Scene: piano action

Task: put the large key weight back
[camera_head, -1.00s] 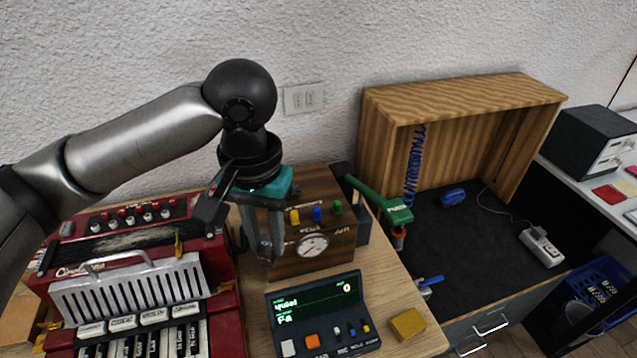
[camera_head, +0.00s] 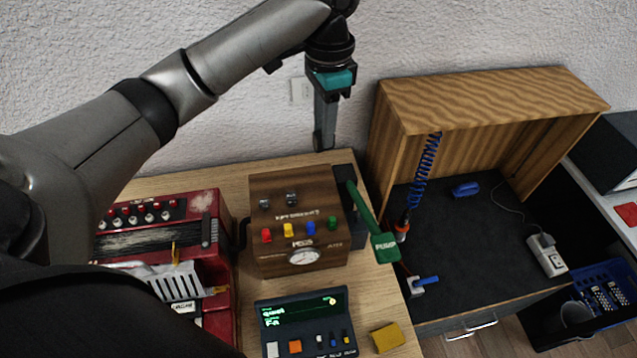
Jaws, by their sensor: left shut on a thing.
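My left gripper (camera_head: 323,138) hangs fingers-down above the back edge of the bench, behind the wooden control box and in front of the wall. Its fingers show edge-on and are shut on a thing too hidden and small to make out. I cannot pick out the large key weight for certain. The wooden control box (camera_head: 262,190) has coloured knobs and a dial. My right gripper is out of view.
A display panel (camera_head: 303,312) and a yellow block (camera_head: 387,338) are at the bench's front. The green pump handle (camera_head: 384,247) sticks out right of the box. A wooden hood (camera_head: 490,95) stands over a dark worktop (camera_head: 500,230) at right.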

